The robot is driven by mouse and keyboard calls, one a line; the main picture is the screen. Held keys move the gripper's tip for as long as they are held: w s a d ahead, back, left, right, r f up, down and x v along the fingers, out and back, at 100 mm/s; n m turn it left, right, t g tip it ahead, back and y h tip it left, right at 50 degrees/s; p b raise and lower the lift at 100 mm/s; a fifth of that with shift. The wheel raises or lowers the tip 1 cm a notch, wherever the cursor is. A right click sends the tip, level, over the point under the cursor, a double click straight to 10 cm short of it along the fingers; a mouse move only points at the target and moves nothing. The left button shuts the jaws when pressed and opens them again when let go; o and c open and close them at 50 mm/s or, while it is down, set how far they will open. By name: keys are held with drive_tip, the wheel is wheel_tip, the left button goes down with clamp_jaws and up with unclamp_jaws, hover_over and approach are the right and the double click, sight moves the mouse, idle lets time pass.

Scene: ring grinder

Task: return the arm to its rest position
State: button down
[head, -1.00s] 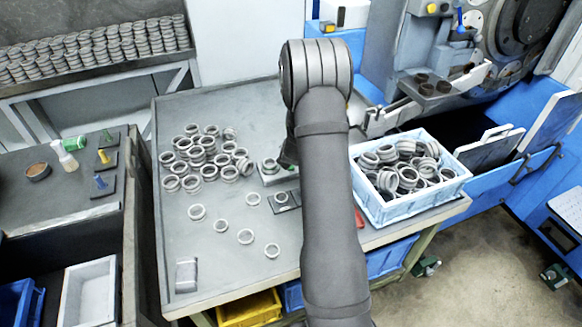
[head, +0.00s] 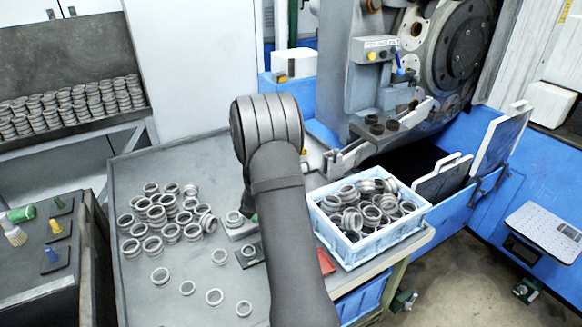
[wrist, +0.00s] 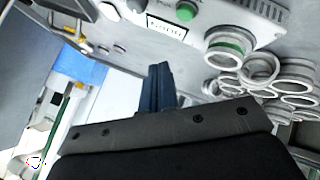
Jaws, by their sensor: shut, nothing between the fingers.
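My gripper (wrist: 158,88) shows in the wrist view with its two dark blue fingers pressed together and nothing between them. It is close to a gauge (wrist: 228,12) with a green button and a small display. A metal ring (wrist: 225,48) with a green band stands at the gauge's edge, to the right of the fingers and apart from them. In the head view my arm rises from the bottom and bends over the table, and it hides my gripper. The gauge (head: 240,229) shows partly there, just left of my arm, with a ring on it.
Loose and piled rings (head: 165,216) lie on the grey table (head: 137,283) left of my arm. A light blue crate (head: 349,257) full of rings stands close on its right. The grinder (head: 375,75) is behind. The table's back left is clear.

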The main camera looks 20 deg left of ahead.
drive_tip(key=shift+f, duration=0.6)
drive_tip(key=shift+r, duration=2.7)
